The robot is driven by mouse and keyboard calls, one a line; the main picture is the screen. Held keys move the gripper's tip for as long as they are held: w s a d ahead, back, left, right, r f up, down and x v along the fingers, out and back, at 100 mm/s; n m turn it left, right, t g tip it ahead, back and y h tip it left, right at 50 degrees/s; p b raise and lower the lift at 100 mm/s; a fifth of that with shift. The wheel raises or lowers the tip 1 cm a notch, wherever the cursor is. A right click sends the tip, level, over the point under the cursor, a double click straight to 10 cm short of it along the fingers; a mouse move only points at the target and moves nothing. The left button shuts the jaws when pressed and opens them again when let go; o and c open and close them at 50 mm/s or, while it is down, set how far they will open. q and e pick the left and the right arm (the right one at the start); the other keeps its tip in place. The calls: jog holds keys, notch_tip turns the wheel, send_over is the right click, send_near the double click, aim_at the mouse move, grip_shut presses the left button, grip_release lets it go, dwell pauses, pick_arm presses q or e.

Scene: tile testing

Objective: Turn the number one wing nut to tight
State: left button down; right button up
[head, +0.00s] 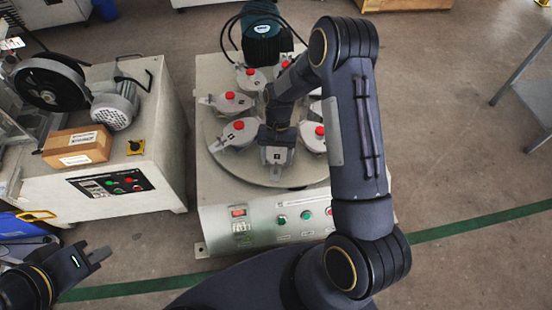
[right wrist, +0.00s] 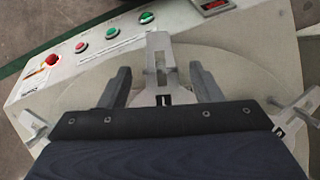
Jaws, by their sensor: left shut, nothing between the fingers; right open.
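A round turntable (head: 215,130) on a machine carries several grey clamp stations with red knobs. My right gripper (head: 277,138) is over the nearest station (head: 277,157), hiding its top. In the right wrist view my right gripper (right wrist: 161,86) is open, one finger on each side of a light metal forked piece (right wrist: 158,52). This piece appears to be the station's wing nut or its arm; I cannot tell whether the fingers touch it. My left gripper (head: 92,258) is shut and empty, away at lower left.
Neighbouring stations stand close by, at left (head: 238,135) and right (head: 314,136). The machine's front panel has green buttons (head: 281,219) and a red switch (head: 239,212). A green motor (head: 265,35) is behind. A second machine with a cardboard box (head: 77,147) stands left.

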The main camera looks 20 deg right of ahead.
jog(key=p+v, duration=0.1)
jog(key=v, duration=0.6)
jog(key=shift+p, duration=0.35)
jog(key=s+r+n+t+y, duration=0.1)
jog(key=s+r+t, duration=0.15)
jog(key=r, duration=0.35)
jog(key=s+r+t, duration=0.1)
jog(key=s+r, duration=0.3)
jog(key=r, duration=0.3)
jog(key=s+r+n+t+y, duration=0.1)
jog(key=s+r+t, duration=0.15)
jog(key=r, duration=0.35)
jog(key=s+a+r+n+t, duration=0.1)
jog(key=s+r+t, duration=0.1)
jog(key=s, duration=0.5)
jog(key=s+a+r+n+t, duration=0.1)
jog(key=s+t, duration=0.1)
jog(key=s, duration=0.5)
notch_tip(320, 180, up, 25)
jog(key=p, duration=2.5)
jog(key=shift+r, duration=0.15)
